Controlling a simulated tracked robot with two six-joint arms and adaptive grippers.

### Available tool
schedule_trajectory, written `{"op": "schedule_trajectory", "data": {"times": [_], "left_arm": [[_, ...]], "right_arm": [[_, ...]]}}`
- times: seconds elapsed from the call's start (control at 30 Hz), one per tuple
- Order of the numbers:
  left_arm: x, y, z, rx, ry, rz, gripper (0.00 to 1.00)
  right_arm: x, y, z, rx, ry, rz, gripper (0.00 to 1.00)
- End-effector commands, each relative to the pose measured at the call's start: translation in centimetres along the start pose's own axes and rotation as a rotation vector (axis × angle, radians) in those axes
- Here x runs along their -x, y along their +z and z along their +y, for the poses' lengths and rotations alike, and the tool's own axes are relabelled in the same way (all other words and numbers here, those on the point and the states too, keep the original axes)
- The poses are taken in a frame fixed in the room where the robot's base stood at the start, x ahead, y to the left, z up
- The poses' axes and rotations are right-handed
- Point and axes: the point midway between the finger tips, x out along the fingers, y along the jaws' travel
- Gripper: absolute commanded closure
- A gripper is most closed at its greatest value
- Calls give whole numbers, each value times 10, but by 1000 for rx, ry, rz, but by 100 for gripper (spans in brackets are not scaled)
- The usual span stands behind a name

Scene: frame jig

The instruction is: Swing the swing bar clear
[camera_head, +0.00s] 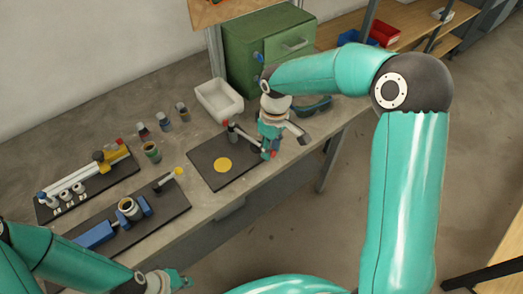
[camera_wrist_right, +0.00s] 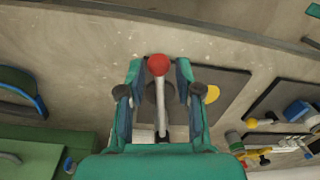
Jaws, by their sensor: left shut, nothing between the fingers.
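The swing bar (camera_wrist_right: 162,112) is a light grey bar with a red knob (camera_wrist_right: 159,65), seen in the right wrist view at a dark plate (camera_wrist_right: 226,90) with a yellow disc (camera_wrist_right: 212,94). My right gripper (camera_wrist_right: 160,70) is open, with one finger on each side of the knob and bar and visible gaps between. In the head view, my right gripper (camera_head: 268,147) is at the right edge of the dark plate (camera_head: 205,153) and hides part of the bar. My left gripper (camera_head: 182,281) is shut and empty, in front of the bench.
A plate with a blue clamp (camera_head: 97,235) and a plate with a yellow-and-white fixture (camera_head: 75,183) lie to the left. Several small jars (camera_head: 152,151) stand behind. A white bin (camera_head: 219,100) and a green cabinet (camera_head: 262,50) stand at the back.

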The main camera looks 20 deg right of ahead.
Motion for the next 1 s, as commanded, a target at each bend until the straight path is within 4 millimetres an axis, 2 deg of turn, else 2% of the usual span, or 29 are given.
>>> {"op": "schedule_trajectory", "data": {"times": [0.27,0.43,0.57,0.8,1.0], "left_arm": [[0,0,0,0,0,0,100],[0,0,0,0,0,0,100],[0,0,0,0,0,0,100],[0,0,0,0,0,0,100],[0,0,0,0,0,0,100]], "right_arm": [[0,-1,0,0,0,2,64],[12,-1,0,0,2,5,64],[32,-1,0,-1,2,8,64],[81,0,-2,1,2,7,64],[110,2,-2,1,1,4,64]]}}
